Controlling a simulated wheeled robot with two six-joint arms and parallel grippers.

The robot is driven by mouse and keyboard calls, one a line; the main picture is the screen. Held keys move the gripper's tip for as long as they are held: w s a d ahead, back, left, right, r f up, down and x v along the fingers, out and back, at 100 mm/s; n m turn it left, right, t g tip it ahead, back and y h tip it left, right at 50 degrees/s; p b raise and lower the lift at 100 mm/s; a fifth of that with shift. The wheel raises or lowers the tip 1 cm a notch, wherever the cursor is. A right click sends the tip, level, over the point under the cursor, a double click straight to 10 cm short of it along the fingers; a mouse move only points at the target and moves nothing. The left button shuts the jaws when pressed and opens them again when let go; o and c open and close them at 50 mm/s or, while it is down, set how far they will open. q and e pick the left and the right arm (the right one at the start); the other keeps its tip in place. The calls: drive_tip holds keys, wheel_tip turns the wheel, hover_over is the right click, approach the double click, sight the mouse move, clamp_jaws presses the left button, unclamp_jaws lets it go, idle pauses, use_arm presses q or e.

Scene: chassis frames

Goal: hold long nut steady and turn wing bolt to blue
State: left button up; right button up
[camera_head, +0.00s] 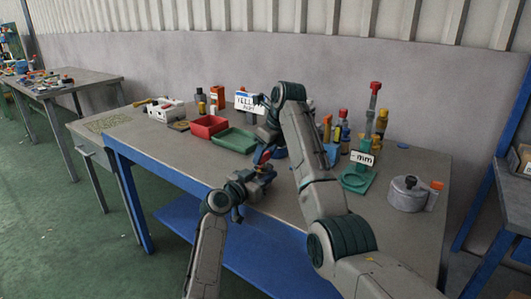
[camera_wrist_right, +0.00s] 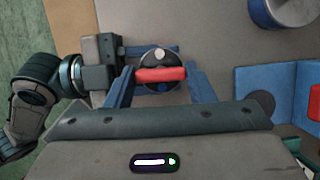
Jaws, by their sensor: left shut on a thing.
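The wing bolt (camera_wrist_right: 160,74) shows as a red bar across a dark round head with a pale patch, seen from above in the right wrist view. In the head view it is a small red spot (camera_head: 264,156). My left gripper (camera_head: 258,172) is shut on the long nut under the bolt; its blue fingers show in the right wrist view (camera_wrist_right: 150,50). The nut is mostly hidden by the fingers and bolt head. My right gripper (camera_wrist_right: 160,76) is above, its blue fingers apart, one near each end of the red bar. I cannot tell whether they touch it.
A red tray (camera_head: 208,127) and a green tray (camera_head: 233,140) lie on the workbench (camera_head: 180,165) behind the left gripper. Bottles and tools stand at the back. A grey pot (camera_head: 408,194) is at the right. The front left bench top is clear.

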drive_tip(key=shift+n, duration=0.4)
drive_tip(key=shift+c, duration=0.4)
drive_tip(key=n+g, duration=0.1)
drive_tip(key=n, duration=0.1)
drive_tip(key=shift+w+d+n+y, duration=0.1)
drive_tip(key=shift+n+y, duration=0.2)
drive_tip(key=shift+n, duration=0.1)
drive_tip(key=shift+w+n+g, duration=0.1)
drive_tip(key=shift+n+g, duration=0.7)
drive_tip(key=shift+n, duration=1)
drive_tip(key=shift+f, duration=0.1)
drive_tip(key=o, duration=1)
drive_tip(key=v, duration=1.2)
drive_tip(key=shift+d, duration=0.15)
